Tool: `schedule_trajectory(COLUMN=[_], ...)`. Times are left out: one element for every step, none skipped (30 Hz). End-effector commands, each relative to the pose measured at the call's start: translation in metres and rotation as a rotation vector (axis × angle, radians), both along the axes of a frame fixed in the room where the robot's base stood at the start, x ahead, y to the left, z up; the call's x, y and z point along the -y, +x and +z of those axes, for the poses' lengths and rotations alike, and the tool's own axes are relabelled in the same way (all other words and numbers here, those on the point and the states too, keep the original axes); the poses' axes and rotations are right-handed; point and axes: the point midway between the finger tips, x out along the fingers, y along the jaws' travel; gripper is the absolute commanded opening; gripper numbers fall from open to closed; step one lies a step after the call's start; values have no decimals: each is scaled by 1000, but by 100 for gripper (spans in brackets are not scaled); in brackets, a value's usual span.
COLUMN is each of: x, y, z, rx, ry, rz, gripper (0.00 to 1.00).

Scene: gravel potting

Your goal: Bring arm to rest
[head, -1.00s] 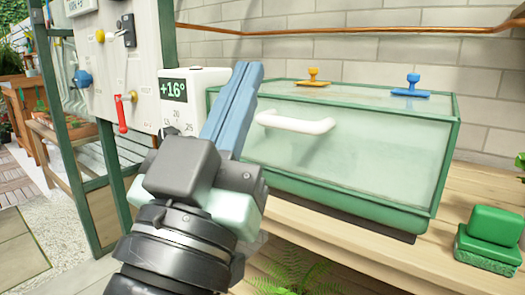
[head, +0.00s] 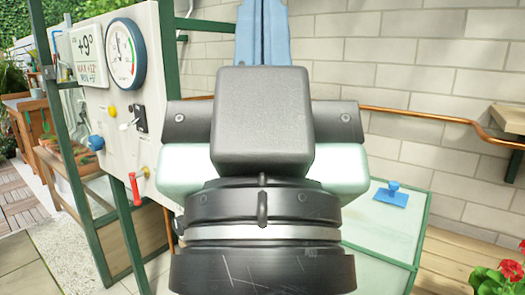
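My gripper (head: 263,20) is in the middle of the head view, close to the camera and pointing up. Its two blue fingers lie side by side with only a thin line between them, so it is shut. Nothing shows between the fingers, though their tips reach the top edge of the view. The gripper's dark body and wrist hide the middle of the scene.
Behind the wrist is a glass case with green edges (head: 420,222), a blue knob (head: 392,193) on its lid. A control panel (head: 104,130) with a gauge (head: 125,53) and red lever (head: 137,188) stands left. A copper pipe (head: 425,119) crosses the brick wall.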

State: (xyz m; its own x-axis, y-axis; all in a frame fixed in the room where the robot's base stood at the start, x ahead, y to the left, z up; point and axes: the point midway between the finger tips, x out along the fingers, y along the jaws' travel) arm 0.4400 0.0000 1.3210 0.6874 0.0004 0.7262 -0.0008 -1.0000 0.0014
Motion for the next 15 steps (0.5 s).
schedule_trajectory(x=[0, 0, 0, 0, 0, 0, 0, 0, 0, 0, 0, -1, -1, -1, -1], y=[0, 0, 0, 0, 0, 0, 0, 0, 0, 0, 0, 0, 0, 0, 0], z=[34, 44, 56, 66, 75, 88, 97, 107, 119, 129, 138, 150, 159, 167, 177], rx=[0, 0, -1, -1, -1, -1, -1, -1, -1, -1, -1, -1, -1, -1, -1], ry=[0, 1, 0, 0, 0, 0, 0, 0, 0, 0, 0, 0, 0, 0, 0], rz=[0, 1, 1, 1, 1, 1, 1, 1, 1, 1, 1, 1, 1, 1, 1], gripper=[0, 0, 0, 0, 0, 0, 0, 0, 0, 0, 0, 0, 0, 0, 0])
